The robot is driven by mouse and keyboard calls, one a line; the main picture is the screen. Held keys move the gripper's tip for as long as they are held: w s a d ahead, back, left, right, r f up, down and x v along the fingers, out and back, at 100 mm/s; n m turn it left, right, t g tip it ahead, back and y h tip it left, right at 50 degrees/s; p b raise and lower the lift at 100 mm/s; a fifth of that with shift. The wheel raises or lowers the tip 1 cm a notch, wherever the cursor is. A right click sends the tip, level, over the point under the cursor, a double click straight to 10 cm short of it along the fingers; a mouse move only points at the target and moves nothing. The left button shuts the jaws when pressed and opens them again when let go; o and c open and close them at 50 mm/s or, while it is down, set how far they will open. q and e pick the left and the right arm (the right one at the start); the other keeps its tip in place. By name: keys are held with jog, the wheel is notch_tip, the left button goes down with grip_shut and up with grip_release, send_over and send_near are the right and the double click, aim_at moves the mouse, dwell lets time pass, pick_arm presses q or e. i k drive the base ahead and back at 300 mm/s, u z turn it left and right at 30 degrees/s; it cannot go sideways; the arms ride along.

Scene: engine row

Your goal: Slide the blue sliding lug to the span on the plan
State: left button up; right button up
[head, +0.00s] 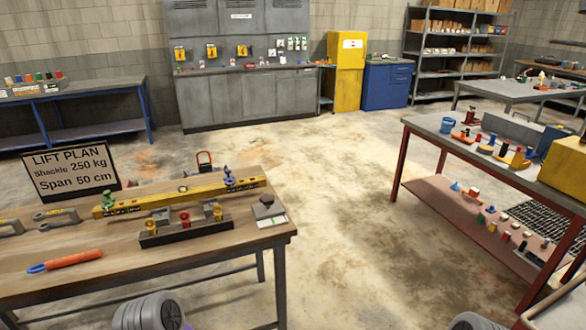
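The blue sliding lug (229,179) stands upright near the right end of a yellow spreader beam (180,194). A green lug (108,201) stands near the beam's left end. The beam lies along the wooden-topped table at the left, with dark markings on its face that are too small to read. The plan (72,171) is a dark-framed sign behind the table's left part, reading "LIFT PLAN, Shackle 250 kg, Span 50 cm". Neither of my grippers is in view; nothing is seen touching the lug.
A dark rack (188,232) with yellow and red pieces stands in front of the beam. Grey shackles (56,218) lie at left, an orange-handled tool (72,260) at front left. A dark block (267,206) sits right of the beam. Open floor (340,210) separates this table from the red-framed bench (400,170).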

aim_at(228, 178)
jog(key=z, duration=0.65)
jog(key=i, duration=1)
jog(key=u, duration=1.25)
